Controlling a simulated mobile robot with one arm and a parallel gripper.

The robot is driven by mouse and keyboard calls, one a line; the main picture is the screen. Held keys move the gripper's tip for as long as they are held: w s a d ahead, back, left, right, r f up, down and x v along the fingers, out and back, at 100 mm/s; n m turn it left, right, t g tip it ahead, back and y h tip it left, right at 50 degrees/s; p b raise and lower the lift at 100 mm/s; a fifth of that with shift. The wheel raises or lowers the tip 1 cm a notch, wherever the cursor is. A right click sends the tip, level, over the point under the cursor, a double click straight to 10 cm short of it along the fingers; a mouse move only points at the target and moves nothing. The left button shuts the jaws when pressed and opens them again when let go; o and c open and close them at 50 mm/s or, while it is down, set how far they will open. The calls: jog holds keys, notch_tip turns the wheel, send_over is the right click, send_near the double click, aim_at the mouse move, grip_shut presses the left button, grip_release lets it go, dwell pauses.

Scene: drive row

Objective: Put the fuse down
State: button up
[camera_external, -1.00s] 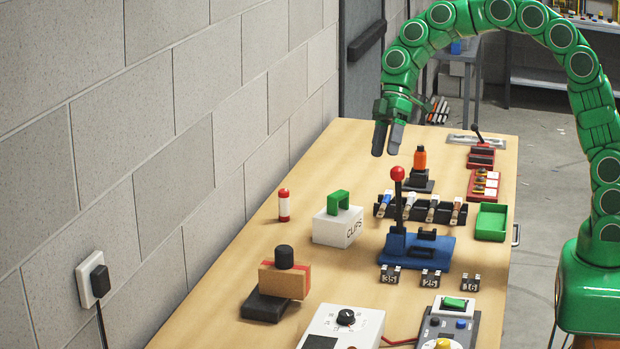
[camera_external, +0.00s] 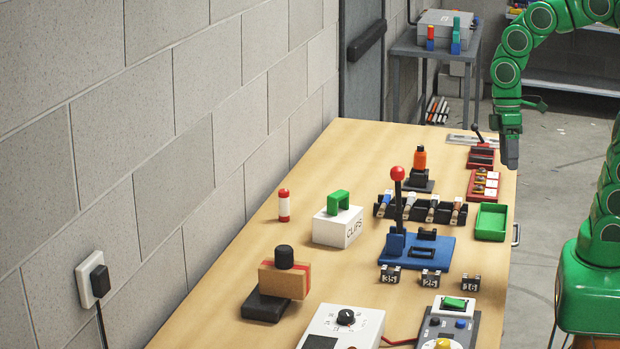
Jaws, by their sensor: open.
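A small white cylinder with red ends, which looks like the fuse (camera_external: 284,205), stands upright on the left part of the wooden table near the block wall. Nothing holds it. My gripper (camera_external: 510,160) is far from it, at the table's right edge near the back, close to the red block (camera_external: 484,184) in the picture. I see no object in its fingers. They appear nearly edge-on, so their gap hardly shows, but they are open. How high they are above the table is hard to judge.
A white clips box (camera_external: 334,228) with a green handle and a blue lever base (camera_external: 416,250) stand mid-table. A black rack (camera_external: 420,208) holds several fuse-like pieces. A green tray (camera_external: 491,222) looks empty. The back-left table surface (camera_external: 345,160) is clear.

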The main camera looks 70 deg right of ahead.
jog(key=s+d+f+m+h, duration=0.1)
jog(key=s+d, duration=0.1)
jog(key=s, duration=0.4)
jog(key=s+d+f+m+h, duration=0.1)
jog(key=s+d+m, duration=0.1)
jog(key=s, duration=0.4)
jog(key=shift+s+f+g, duration=0.2)
jog(key=shift+f+g, duration=0.1)
jog(key=shift+f, duration=0.1)
jog(key=shift+d, duration=0.1)
